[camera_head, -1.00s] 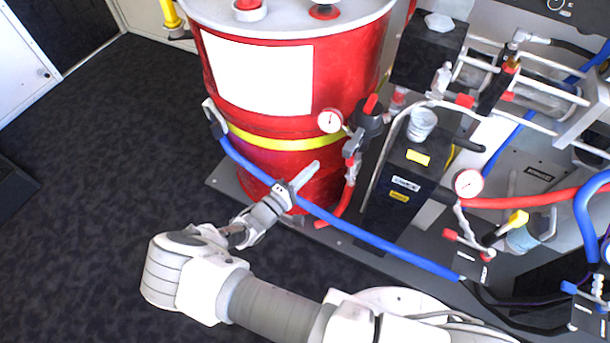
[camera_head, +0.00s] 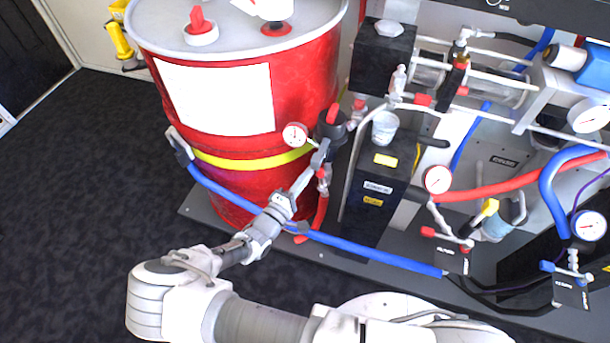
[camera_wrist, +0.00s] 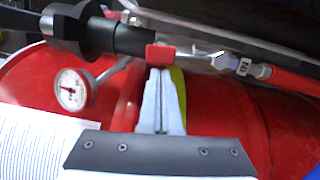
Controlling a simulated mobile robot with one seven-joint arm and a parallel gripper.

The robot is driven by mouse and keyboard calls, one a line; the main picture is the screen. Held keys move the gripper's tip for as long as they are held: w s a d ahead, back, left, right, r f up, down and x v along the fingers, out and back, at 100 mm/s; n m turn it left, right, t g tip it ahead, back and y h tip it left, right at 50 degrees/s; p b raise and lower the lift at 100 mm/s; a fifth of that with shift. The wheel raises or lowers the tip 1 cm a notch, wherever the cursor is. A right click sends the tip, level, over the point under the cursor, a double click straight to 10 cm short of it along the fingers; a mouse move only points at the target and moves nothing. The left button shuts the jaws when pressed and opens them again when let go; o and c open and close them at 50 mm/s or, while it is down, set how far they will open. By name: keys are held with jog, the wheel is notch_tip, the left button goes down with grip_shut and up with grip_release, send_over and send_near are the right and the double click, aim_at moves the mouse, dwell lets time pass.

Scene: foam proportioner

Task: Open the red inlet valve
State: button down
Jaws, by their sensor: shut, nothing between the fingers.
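My gripper (camera_head: 318,154) is shut, its tips in front of the red drum beside the black fitting. In the wrist view the shut fingers (camera_wrist: 161,78) point at a small red valve handle (camera_wrist: 160,55), seen end-on. The tips are at or just short of it; I cannot tell whether they touch. In the head view the handle (camera_head: 322,172) is small and partly hidden by my gripper.
The red drum (camera_head: 310,75) stands behind, with a yellow band (camera_head: 255,163). A pressure gauge (camera_head: 295,135) is left of the fitting. A blue hose (camera_head: 375,258) crosses below my gripper. Pump equipment with other red handles (camera_head: 447,237) fills the right. The floor (camera_head: 80,200) at left is clear.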

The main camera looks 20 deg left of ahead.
jog(key=shift+d+r+p, duration=0.2)
jog(key=shift+d+p, duration=0.8)
jog(key=shift+p, duration=0.05)
jog(key=shift+d, duration=0.1)
jog(key=s+a, duration=0.8)
jog(key=s, duration=0.1)
jog(key=shift+s, duration=0.2)
